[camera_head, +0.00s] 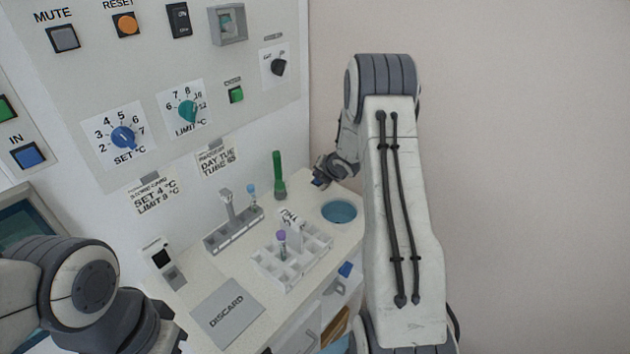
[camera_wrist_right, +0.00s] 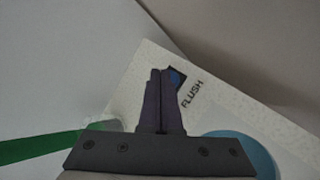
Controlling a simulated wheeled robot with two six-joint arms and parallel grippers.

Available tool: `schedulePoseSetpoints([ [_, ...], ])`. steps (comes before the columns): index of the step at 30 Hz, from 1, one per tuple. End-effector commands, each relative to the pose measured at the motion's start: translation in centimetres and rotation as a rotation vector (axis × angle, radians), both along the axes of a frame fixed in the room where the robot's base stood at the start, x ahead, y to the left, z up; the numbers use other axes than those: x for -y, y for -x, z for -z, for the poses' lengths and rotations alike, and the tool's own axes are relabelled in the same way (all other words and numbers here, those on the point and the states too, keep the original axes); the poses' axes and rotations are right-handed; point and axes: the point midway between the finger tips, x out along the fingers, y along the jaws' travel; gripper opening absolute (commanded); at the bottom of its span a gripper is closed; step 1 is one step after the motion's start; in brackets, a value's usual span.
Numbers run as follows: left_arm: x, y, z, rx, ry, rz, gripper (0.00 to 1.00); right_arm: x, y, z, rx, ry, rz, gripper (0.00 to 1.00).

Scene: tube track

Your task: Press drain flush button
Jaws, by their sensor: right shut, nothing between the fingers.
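In the head view my right gripper (camera_head: 322,179) is over the back corner, behind the drain. My left gripper (camera_head: 170,338) is at lower left, its fingers unclear.
A green tube (camera_head: 279,175) stands left of my right gripper. A grey rack (camera_head: 233,232) and a white compartment tray (camera_head: 290,257) stand on the counter, with a DISCARD plate (camera_head: 227,312) in front. A control panel (camera_head: 150,75) covers the left wall.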

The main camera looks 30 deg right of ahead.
Motion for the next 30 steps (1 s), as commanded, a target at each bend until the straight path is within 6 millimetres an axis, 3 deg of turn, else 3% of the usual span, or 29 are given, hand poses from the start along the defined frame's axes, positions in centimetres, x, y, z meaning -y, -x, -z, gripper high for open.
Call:
schedulePoseSetpoints([
  [4, 0.0, 0.0, -0.6, 0.0, 0.0, 0.0, 0.0, 0.0, 0.0, -1.0, 0.001, 0.001, 0.0, 0.0],
  [17, 0.0, 0.0, -0.9, 0.0, 0.0, 0.0, 0.0, 0.0, 0.0, -1.4, 0.001, 0.001, 0.0, 0.0],
  [30, 0.0, 0.0, -4.1, 0.0, 0.0, 0.0, 0.0, 0.0, 0.0, -5.7, 0.001, 0.001, 0.001, 0.0],
])
